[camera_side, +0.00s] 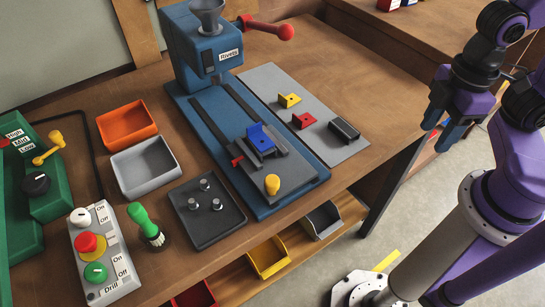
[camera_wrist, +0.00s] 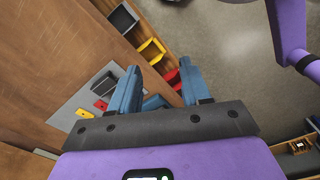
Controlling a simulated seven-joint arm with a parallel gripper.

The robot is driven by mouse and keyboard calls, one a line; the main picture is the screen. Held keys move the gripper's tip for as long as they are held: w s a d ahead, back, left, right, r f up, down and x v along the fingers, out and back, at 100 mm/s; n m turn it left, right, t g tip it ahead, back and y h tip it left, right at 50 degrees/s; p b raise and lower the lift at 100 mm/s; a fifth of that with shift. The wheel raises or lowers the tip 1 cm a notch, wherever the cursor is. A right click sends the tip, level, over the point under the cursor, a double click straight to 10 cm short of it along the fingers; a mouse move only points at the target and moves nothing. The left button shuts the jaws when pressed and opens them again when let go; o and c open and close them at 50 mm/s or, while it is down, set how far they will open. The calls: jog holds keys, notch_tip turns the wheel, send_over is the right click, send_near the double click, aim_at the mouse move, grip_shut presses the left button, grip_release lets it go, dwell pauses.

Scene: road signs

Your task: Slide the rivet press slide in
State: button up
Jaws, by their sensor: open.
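The blue rivet press (camera_side: 205,45), labelled "Rivets", stands at the back of the workbench with a red-knobbed lever on its right. Its slide (camera_side: 287,178) is a dark plate at the front end of two dark rails (camera_side: 213,120), well out from under the press head. The slide carries a blue fixture (camera_side: 261,140), a small red clamp at its left and an upright yellow knob (camera_side: 272,184). My gripper (camera_side: 445,126) is open and empty, to the right of the bench and well apart from the slide. Its two blue fingers (camera_wrist: 160,88) are spread in the wrist view.
A grey plate (camera_side: 325,148) with yellow, red and black fixtures lies right of the press. Left are orange and grey bins, a black tray (camera_side: 230,222) with metal pegs, a green-handled tool and a button box (camera_side: 122,262). Bins sit on a shelf below.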

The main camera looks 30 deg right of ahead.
jog(key=c, duration=0.5)
jog(key=shift+w+a+f, duration=0.1)
jog(key=shift+w+a, duration=0.15)
jog(key=shift+w, duration=0.05)
grip_shut()
jog(key=w+a+n+t+y, duration=0.1)
jog(key=a+n+t+y, duration=0.45)
jog(key=a, duration=1.45)
jog(key=shift+n+g+h, duration=0.25)
jog(key=shift+g, duration=0.2)
jog(key=shift+w+a+f, duration=0.85)
jog(key=shift+w+f, duration=0.45)
jog(key=shift+f, duration=0.05)
jog(key=shift+w+a+f, duration=0.85)
jog(key=shift+w+f, duration=0.5)
jog(key=shift+w+a+f, duration=0.85)
jog(key=shift+w+f, duration=0.45)
jog(key=shift+f, duration=0.05)
